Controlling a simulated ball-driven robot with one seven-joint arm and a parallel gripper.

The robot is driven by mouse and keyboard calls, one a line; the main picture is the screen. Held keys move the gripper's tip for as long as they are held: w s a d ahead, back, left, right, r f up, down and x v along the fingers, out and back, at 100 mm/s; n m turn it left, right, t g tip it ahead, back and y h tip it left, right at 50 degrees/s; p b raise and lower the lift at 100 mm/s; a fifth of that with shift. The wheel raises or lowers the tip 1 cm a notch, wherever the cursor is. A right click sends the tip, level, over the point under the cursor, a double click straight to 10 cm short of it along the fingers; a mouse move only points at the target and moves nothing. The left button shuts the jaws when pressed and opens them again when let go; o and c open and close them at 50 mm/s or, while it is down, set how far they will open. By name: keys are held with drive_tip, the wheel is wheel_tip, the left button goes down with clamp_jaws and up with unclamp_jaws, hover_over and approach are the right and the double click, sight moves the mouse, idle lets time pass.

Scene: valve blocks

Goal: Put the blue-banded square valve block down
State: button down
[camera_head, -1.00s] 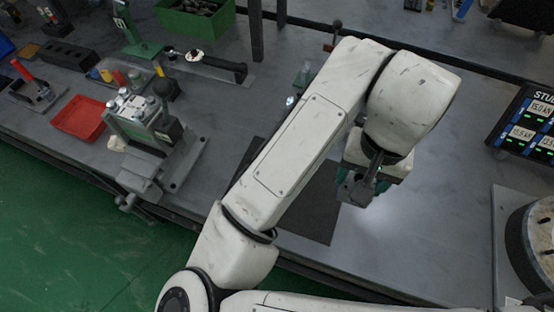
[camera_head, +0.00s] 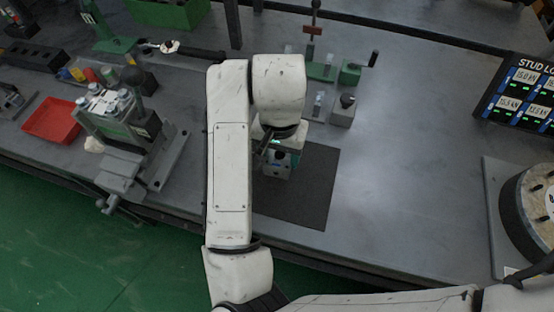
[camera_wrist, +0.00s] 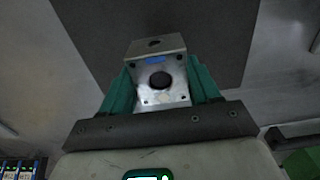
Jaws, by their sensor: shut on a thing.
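My gripper (camera_wrist: 160,92) is shut on the blue-banded square valve block (camera_wrist: 175,96), a grey metal block with a dark round bore, small bolt holes and a patch of blue. Its teal fingers clasp the block on both sides in the wrist view. In the head view my gripper hangs over the dark mat (camera_head: 310,190), and the block (camera_head: 278,168) shows just below it. The gap between block and mat cannot be told. My arm hides part of the mat.
A vise holding a block with several silver fittings (camera_head: 120,130) stands left, beside a red tray (camera_head: 53,120). A green fixture with levers (camera_head: 325,72) is behind the mat. A display (camera_head: 522,100) and a round drum (camera_head: 535,205) are at right. Bench between mat and drum is clear.

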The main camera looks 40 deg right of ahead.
sight(277, 156)
drive_tip(key=shift+w+a+f, duration=0.1)
drive_tip(key=shift+w+f, duration=0.05)
drive_tip(key=shift+f, duration=0.8)
drive_tip(key=shift+w+f, duration=0.1)
drive_tip(key=shift+f, duration=0.8)
drive_tip(key=shift+c, duration=0.8)
unclamp_jaws()
